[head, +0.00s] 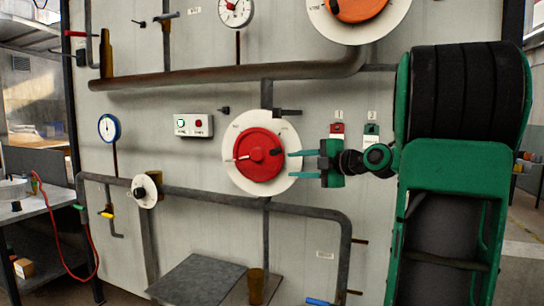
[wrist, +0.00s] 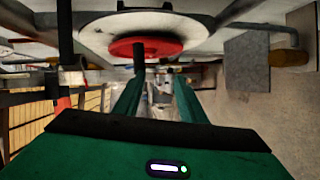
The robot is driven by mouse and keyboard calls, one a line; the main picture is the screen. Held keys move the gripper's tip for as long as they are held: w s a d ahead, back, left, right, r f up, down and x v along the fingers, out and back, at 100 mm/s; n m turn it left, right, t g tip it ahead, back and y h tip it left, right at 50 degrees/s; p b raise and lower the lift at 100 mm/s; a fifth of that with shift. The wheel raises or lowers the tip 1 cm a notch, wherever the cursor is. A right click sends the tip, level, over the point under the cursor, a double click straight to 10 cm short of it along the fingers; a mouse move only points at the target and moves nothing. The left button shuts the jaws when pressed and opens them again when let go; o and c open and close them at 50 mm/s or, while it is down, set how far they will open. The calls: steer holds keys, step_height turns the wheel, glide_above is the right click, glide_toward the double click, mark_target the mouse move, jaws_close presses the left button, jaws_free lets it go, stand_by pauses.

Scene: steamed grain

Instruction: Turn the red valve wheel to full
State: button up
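The red valve wheel (head: 258,155) is mounted on a round white plate (head: 234,178) in the middle of the wall panel. A pale pointer mark on it points left. Marks at the plate's upper edge are too small to read. My gripper (head: 290,164) is at the wheel's right side, its two teal fingers spread apart and pointing left. In the wrist view, my gripper (wrist: 158,80) is open with nothing between its fingers. The red wheel (wrist: 160,46) is just beyond the fingertips there, with a dark peg standing out from it. Contact cannot be told.
An orange wheel (head: 358,6) is above right. Pipes (head: 225,75) run above and below the red wheel. A button box (head: 194,125) and a blue gauge (head: 109,128) are left. A grey metal shelf (head: 197,280) juts out below. A small white dial (head: 145,191) is lower left.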

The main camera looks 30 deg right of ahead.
mark_target(278, 152)
steer(key=w, duration=0.3)
steer(key=w+r+n, duration=0.1)
steer(key=w, duration=0.3)
steer(key=w+a+r+n+t, duration=0.1)
steer(key=w, duration=0.2)
steer(key=shift+w+a+r+y, duration=0.1)
steer(key=shift+w+r+y, duration=0.1)
steer(key=shift+r+y, duration=0.1)
jaws_close()
